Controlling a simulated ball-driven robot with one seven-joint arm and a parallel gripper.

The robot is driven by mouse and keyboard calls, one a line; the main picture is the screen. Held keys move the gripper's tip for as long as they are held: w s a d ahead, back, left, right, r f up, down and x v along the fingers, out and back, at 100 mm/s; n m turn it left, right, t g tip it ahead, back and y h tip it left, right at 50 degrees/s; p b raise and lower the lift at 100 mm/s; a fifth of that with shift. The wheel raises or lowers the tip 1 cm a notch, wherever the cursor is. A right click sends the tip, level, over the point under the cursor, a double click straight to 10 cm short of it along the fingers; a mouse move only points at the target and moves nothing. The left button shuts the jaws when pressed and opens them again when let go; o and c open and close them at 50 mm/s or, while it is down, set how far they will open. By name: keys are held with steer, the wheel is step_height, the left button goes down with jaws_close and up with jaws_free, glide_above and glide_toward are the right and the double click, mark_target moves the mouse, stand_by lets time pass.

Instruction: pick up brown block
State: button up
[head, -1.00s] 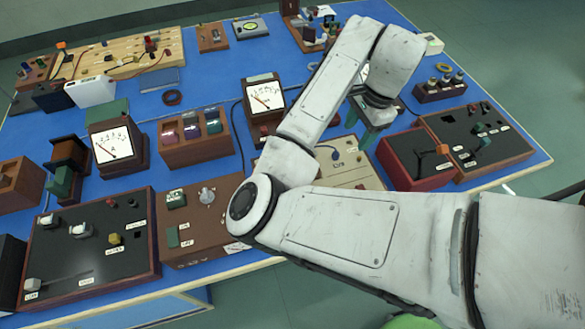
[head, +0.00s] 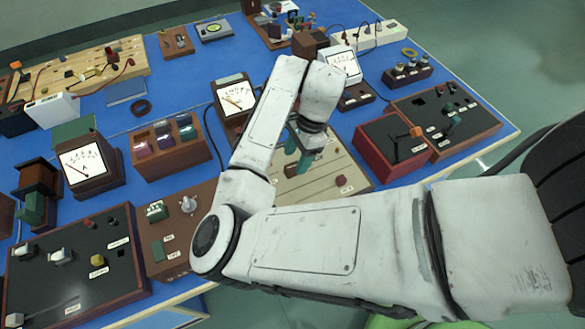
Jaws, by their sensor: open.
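My gripper (head: 298,153), with green fingers pointing down, is above the beige panel (head: 325,181) near the front of the bench. Its fingers are apart with nothing seen between them. A brown cube-like block (head: 309,42) stands at the back, just behind a white-faced meter (head: 340,64), well beyond the gripper. A darker brown wooden piece (head: 38,177) stands at the far left beside a green part. I cannot tell for certain which is the brown block. My arm hides part of the bench middle.
The blue bench (head: 215,80) is crowded with apparatus. A red-sided box (head: 392,147) and a dark switch panel (head: 470,108) stand right of the gripper. A meter (head: 236,98) stands close left of my arm. A wooden circuit board (head: 85,68) lies at back left.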

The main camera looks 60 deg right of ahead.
mark_target(293, 171)
steer(key=shift+x, duration=1.4)
steer(key=shift+c, duration=0.2)
jaws_close()
